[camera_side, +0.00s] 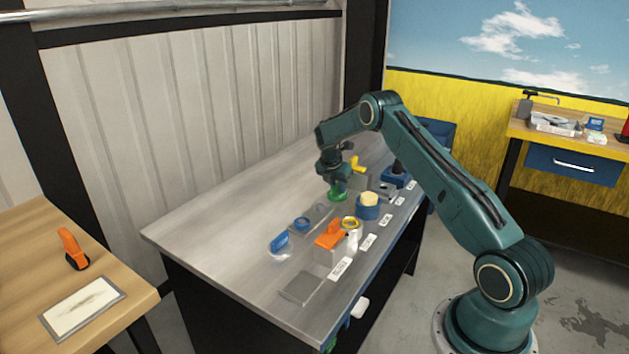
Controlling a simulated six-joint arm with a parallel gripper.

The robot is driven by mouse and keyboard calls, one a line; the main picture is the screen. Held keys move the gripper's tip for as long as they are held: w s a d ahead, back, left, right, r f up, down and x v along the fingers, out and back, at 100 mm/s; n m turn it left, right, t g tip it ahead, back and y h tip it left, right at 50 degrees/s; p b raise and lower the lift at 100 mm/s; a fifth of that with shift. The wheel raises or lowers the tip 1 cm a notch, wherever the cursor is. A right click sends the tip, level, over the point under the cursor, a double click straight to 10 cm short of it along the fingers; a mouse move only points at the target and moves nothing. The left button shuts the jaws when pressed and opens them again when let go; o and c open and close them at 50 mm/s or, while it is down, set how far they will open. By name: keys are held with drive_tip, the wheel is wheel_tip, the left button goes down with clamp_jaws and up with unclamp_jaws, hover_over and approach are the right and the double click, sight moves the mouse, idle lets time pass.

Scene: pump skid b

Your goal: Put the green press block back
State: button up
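The green press block (338,195) shows as a small bright green piece on the far half of the grey metal bench. My gripper (335,182) points down directly over it, its fingers at or touching the block's top. The fingers are dark and too small here to show whether they are closed on it. I cannot tell whether the block rests on the bench or is slightly raised.
Near it stand a blue cylinder with a cream top (369,201), a yellow piece (357,164), an orange piece (328,236), a yellow ring (350,223) and a blue piece on a clear dish (280,242). White labels line the right edge. The bench's left side (215,225) is clear.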

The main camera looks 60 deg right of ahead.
drive_tip(key=shift+o, duration=1.1)
drive_tip(key=shift+r, duration=0.2)
drive_tip(key=v, duration=1.2)
drive_tip(key=shift+a, duration=0.1)
